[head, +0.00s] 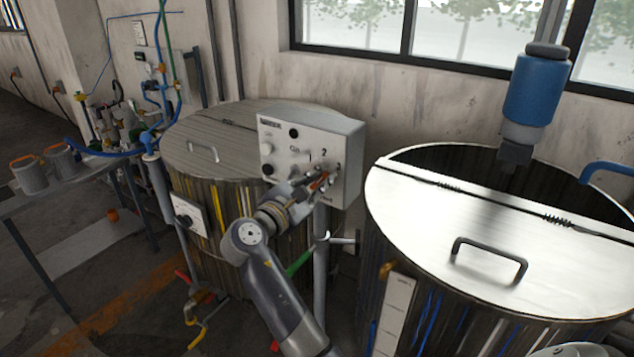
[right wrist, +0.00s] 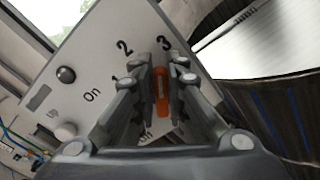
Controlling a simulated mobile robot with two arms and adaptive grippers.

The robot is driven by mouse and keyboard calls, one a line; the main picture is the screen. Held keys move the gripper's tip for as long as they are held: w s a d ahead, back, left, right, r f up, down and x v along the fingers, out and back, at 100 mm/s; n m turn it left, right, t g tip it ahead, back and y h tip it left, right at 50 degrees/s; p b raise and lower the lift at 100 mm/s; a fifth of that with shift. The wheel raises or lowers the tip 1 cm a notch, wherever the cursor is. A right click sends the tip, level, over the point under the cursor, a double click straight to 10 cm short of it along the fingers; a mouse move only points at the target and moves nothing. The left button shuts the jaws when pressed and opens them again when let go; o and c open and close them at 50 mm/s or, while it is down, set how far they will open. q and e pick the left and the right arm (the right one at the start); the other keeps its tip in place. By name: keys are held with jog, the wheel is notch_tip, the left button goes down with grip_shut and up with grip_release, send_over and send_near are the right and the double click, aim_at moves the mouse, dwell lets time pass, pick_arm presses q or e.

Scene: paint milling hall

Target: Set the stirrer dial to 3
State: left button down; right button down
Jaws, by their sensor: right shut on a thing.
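The white control box (head: 310,150) stands on a post between two vats, with On, Off and the numbers 1, 2 and 3 on its face. The orange stirrer dial (right wrist: 161,92) shows in the right wrist view as a narrow bar between my fingers. Its upper end lines up with the printed 3 (right wrist: 163,42); the fingers partly hide the rest of the dial. My right gripper (head: 326,178) is shut on the dial, and it fills the lower part of the right wrist view (right wrist: 160,85). My left gripper is not in view.
A lidded vat (head: 205,140) stands behind and left of the box. A half-open vat (head: 450,225) is close on the right, below a blue motor (head: 536,85). A bench (head: 70,172) with cans is at left.

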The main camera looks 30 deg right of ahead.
jog(key=shift+s+d+f+m+b, duration=0.15)
jog(key=shift+m+b, duration=0.25)
jog(key=shift+m, duration=0.5)
jog(key=c, duration=1.6)
grip_release()
notch_tip(320, 180, up, 10)
jog(key=shift+f, duration=0.1)
